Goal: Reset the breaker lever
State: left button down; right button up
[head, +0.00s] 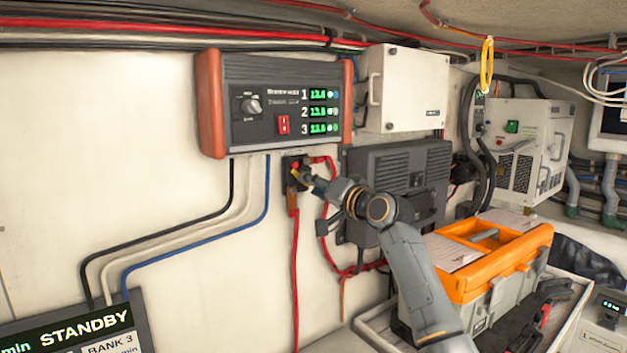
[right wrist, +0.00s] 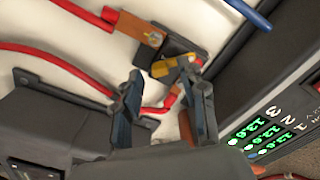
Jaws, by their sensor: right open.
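The breaker (head: 291,163) is a small black block on the white wall, below the charger panel, with red cables at it. In the right wrist view the breaker (right wrist: 182,50) carries a yellow lever (right wrist: 165,68). My right gripper (head: 306,180) is in front of the breaker and partly covers it in the head view. In the right wrist view my right gripper (right wrist: 165,82) is open, and the lever shows between and just beyond its fingertips. Whether a finger touches the lever, I cannot tell. My left gripper is out of view.
The charger panel (head: 265,85) with green readouts is just above the breaker. An orange-lidded toolbox (head: 520,250) stands at lower right. The wall to the left is mostly clear.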

jog(key=shift+w+a, duration=0.15)
jog(key=shift+w, duration=0.1)
jog(key=shift+c, duration=0.4)
grip_shut()
jog(key=shift+w+d+r+n+b, duration=0.15)
jog(key=shift+r+n, duration=0.3)
jog(key=shift+n, duration=1.05)
jog(key=shift+w+d+r+n+b, duration=0.15)
jog(key=shift+r+n, duration=0.35)
jog(key=shift+n, duration=1)
jog(key=shift+w+d+r+n+b, duration=0.15)
jog(key=shift+r+n, duration=0.3)
jog(key=shift+n, duration=1.05)
jog(key=shift+s, duration=0.15)
